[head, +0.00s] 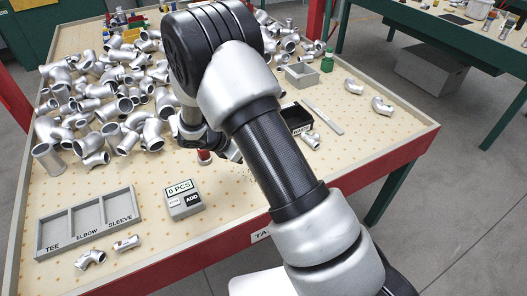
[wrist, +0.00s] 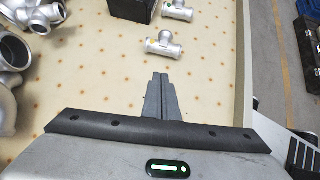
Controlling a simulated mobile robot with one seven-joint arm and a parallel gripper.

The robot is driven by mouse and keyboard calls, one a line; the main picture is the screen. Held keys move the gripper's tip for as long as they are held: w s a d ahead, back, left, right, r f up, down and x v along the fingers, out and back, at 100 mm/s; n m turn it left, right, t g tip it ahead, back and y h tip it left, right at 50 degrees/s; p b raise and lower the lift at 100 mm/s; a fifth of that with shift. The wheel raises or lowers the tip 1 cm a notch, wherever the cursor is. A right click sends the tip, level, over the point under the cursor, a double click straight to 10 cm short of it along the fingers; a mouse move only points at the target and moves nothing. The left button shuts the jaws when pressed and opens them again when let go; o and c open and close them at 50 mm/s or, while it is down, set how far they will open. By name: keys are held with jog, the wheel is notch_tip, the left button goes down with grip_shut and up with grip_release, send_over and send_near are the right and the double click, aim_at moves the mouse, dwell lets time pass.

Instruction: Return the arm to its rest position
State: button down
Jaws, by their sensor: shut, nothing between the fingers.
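My arm reaches from the lower right of the head view up over the table (head: 235,200) and bends back down. My gripper (wrist: 160,82) shows in the wrist view with its two grey fingers together and nothing between them. In the head view the arm mostly hides it. A silver tee fitting (wrist: 163,45) lies on the dotted tabletop just beyond the fingertips, apart from them. Another silver fitting (wrist: 178,10) with a green mark lies farther off, beside a black tray (wrist: 132,8).
A large heap of silver fittings (head: 125,110) covers the table's left and back. A grey three-part tray (head: 90,222) and a counter box reading 0 PCS (head: 183,199) stand near the front. Two fittings (head: 355,86) lie right. A second table (head: 450,35) stands behind.

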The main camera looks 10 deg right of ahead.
jog(key=v, duration=0.6)
jog(key=s+d+r+m+y+p, duration=0.15)
jog(key=s+r+m, duration=0.25)
jog(key=r, duration=0.4)
jog(key=s+d+r+m+g+y+p, duration=0.1)
jog(key=s+d+r+m+p, duration=0.15)
jog(key=r, duration=0.45)
jog(key=s+d+r+m+y+p, duration=0.1)
jog(key=s+d+r+m+p, duration=0.15)
jog(key=s+r+m, duration=0.4)
jog(key=s+r+m+t+y+p, duration=0.3)
jog(key=s+r+m, duration=0.6)
jog(key=s+r, duration=0.4)
jog(key=shift+s+r+m+y+p, duration=0.3)
jog(key=shift+r+y+p, duration=0.3)
jog(key=shift+y+p, duration=0.25)
